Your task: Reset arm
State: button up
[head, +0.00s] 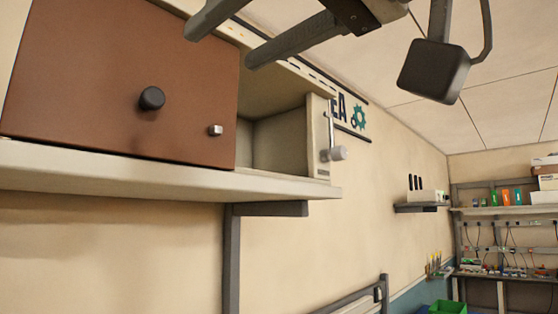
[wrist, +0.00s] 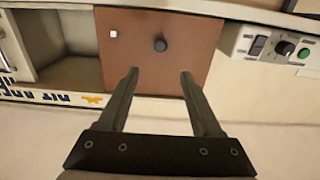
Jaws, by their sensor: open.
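My gripper (head: 228,38) is at the top of the head view, high up in front of the wall cabinet. Its two dark fingers are spread apart with nothing between them. In the wrist view my gripper (wrist: 158,78) points toward the cabinet's brown door (wrist: 205,28). The brown door (head: 75,75) carries a round black knob (head: 151,98) and a small pale block (head: 215,130). The knob (wrist: 160,45) appears just beyond and between the fingertips in the wrist view; the fingers do not grip it.
The cabinet has an open compartment (head: 280,142) to the right of the door and a pale shelf (head: 120,178) beneath. A panel with a dial (wrist: 285,47) and green button shows in the wrist view. Shelves of equipment (head: 510,210) and a green bin (head: 447,307) stand at the far right.

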jog(key=shift+s+d, duration=0.45)
jog(key=shift+d, duration=0.1)
jog(key=shift+w, duration=0.1)
jog(key=w+d+f+m+h, duration=0.2)
jog(key=w+f+h, duration=0.15)
jog(key=f, duration=0.65)
jog(key=w+d+f+m+g+h, duration=0.1)
jog(key=w+d+f+m+h, duration=0.2)
jog(key=f, duration=0.7)
jog(key=w+d+f+m+h, duration=0.1)
jog(key=w+d+f+h, duration=0.15)
jog(key=w+f, duration=0.45)
jog(key=s+d+f+m+g+h, duration=0.1)
jog(key=s+d+f, duration=0.1)
jog(key=f, duration=0.7)
jog(key=s+d+f+m+g+h, duration=0.1)
jog(key=s+d+f+g+h, duration=0.1)
jog(key=f, duration=0.6)
jog(key=s+d+f+m+g+h, duration=0.1)
jog(key=s+d+f, duration=0.3)
jog(key=f, duration=0.5)
jog(key=shift+d+f+m+g+h, duration=0.3)
jog(key=shift+d+m+g+h, duration=0.15)
jog(key=shift+d, duration=0.35)
